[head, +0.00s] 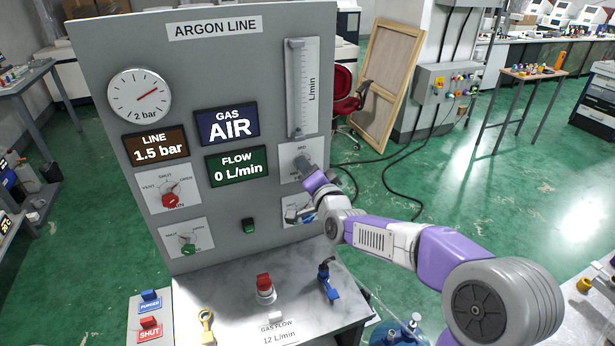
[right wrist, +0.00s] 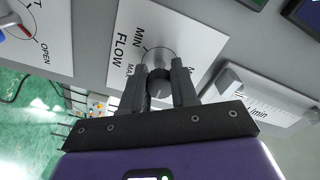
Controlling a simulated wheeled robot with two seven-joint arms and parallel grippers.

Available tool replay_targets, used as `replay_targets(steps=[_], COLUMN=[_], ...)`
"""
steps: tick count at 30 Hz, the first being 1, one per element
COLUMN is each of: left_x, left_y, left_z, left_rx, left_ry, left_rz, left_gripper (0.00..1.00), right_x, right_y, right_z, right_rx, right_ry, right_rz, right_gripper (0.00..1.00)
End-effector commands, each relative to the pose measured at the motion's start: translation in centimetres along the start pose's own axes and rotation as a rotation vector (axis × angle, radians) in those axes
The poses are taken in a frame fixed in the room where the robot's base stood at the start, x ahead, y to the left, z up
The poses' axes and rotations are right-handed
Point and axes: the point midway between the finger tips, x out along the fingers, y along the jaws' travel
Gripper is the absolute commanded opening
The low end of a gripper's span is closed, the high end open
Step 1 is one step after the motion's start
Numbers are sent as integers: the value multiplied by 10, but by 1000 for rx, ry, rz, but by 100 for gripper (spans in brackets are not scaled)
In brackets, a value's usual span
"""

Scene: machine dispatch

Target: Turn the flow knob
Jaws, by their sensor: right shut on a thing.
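The flow knob (right wrist: 158,58) sits on a white plate (right wrist: 128,40) marked FLOW, MIN and MAX, on the grey panel (head: 120,50) titled ARGON LINE. My right gripper (right wrist: 160,90) is shut on the knob, with one dark finger on each side of it. In the head view my right gripper (head: 305,168) reaches the plate from the right and largely hides the knob. The green flow display (head: 236,167) reads 0 L/min. The flow tube (head: 301,90) marked L/min stands above the plate. My left gripper is not in view.
A gas display (head: 227,124) reads AIR and a line display (head: 155,147) reads 1.5 bar.

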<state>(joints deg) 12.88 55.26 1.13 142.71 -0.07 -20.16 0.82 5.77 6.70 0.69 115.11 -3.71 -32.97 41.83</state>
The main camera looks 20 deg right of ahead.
Motion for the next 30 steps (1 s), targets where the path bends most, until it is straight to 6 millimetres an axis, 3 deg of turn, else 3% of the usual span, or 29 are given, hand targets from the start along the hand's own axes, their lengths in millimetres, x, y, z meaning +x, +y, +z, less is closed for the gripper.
replay_targets(steps=[16,17,21,30], left_x=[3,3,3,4], left_y=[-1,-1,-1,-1], left_z=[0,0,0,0], left_rx=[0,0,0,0], left_ry=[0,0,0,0], left_rz=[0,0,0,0], left_gripper=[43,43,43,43], right_x=[0,0,0,-1], right_y=[-1,-1,-1,0], right_z=[-1,-1,-1,0], right_rx=[22,22,22,21], right_ry=[1,1,1,1], right_rz=[-1,-1,-1,0], right_gripper=[0,33,54,54])
